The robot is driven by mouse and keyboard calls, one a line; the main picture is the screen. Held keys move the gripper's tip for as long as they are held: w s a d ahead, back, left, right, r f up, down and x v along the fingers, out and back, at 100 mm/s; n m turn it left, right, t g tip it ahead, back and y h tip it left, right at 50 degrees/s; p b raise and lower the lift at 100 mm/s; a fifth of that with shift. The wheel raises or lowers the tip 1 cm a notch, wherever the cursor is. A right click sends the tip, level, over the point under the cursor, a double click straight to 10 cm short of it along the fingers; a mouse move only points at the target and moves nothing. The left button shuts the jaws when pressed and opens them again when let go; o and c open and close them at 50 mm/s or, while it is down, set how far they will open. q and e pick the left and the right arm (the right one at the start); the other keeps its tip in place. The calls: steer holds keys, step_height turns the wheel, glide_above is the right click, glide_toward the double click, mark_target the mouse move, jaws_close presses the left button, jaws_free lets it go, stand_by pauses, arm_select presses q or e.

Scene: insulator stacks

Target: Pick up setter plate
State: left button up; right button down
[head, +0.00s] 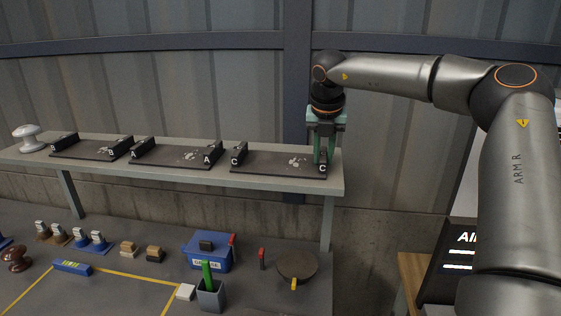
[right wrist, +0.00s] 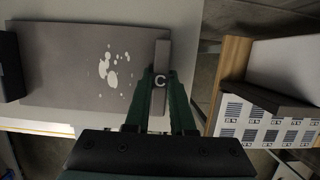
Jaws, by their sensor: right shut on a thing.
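Three dark setter plates lie in a row on the raised shelf, each with an upright block at both ends. The right one, setter plate C (head: 268,163), has white marks on its top. Setter plate A (head: 170,154) is in the middle and setter plate B (head: 85,149) on the left. My right gripper (head: 321,160) points down over the right end of plate C. In the right wrist view, the green fingers of my right gripper (right wrist: 160,92) are shut on the end block lettered C of setter plate C (right wrist: 65,70). My left gripper is not in view.
The shelf (head: 215,180) also holds a white insulator (head: 27,137) at its left end. The lower table (head: 130,262) carries a blue box (head: 207,252), a grey cup (head: 210,296), a round disc (head: 297,265) and several small parts. A wall stands close behind.

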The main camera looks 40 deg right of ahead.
steer(key=shift+r, duration=0.25)
